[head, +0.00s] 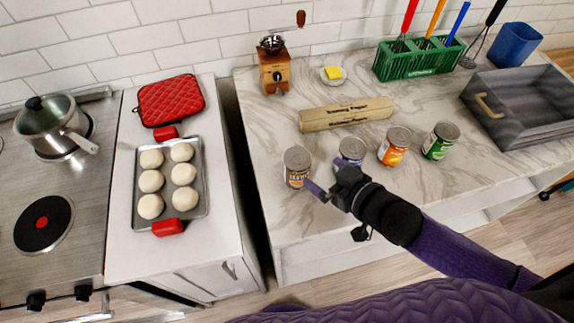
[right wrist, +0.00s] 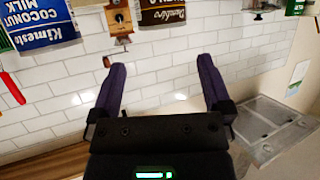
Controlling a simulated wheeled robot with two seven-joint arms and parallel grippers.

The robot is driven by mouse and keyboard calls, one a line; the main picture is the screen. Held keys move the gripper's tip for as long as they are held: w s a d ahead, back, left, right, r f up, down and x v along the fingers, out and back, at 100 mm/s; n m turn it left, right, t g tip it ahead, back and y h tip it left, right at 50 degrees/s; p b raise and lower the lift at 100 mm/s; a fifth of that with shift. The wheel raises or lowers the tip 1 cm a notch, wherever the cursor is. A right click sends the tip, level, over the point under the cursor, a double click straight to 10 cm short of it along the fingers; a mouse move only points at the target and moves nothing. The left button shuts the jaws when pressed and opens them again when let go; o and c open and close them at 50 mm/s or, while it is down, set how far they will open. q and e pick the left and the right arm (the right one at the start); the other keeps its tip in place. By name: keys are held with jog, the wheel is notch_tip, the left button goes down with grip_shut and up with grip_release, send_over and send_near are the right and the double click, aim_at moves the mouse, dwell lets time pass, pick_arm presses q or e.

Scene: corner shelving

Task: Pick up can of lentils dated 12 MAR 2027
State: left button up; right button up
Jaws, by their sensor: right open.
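Several cans stand in a row on the marble counter. The leftmost can (head: 297,167) has a dark brown label. A blue-labelled can (head: 350,150) is beside it, then an orange-labelled can (head: 395,146) and a green-labelled can (head: 440,141). The labels and dates are too small to read in the head view. My right gripper (head: 320,190) is in front of the brown and blue cans and hides part of the blue one. In the right wrist view its fingers (right wrist: 161,66) are apart and empty. There the blue can (right wrist: 40,24) reads "Coconut Milk", upside down. My left gripper is not in view.
A long parchment paper box (head: 346,114) lies behind the cans, with a wooden grinder (head: 274,68) further back. A green utensil crate (head: 420,62) and a grey tray (head: 520,105) stand to the right. A gap separates this counter from the one with the bun tray (head: 196,205).

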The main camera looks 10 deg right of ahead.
aim_at(300, 160)
jog(key=b+x, duration=0.2)
jog(key=x, duration=0.7)
jog(key=shift+w+a+f, duration=0.25)
jog(key=shift+f, duration=0.05)
jog(key=shift+s, duration=0.1)
jog(key=shift+r, duration=0.1)
jog(key=c, duration=1.3)
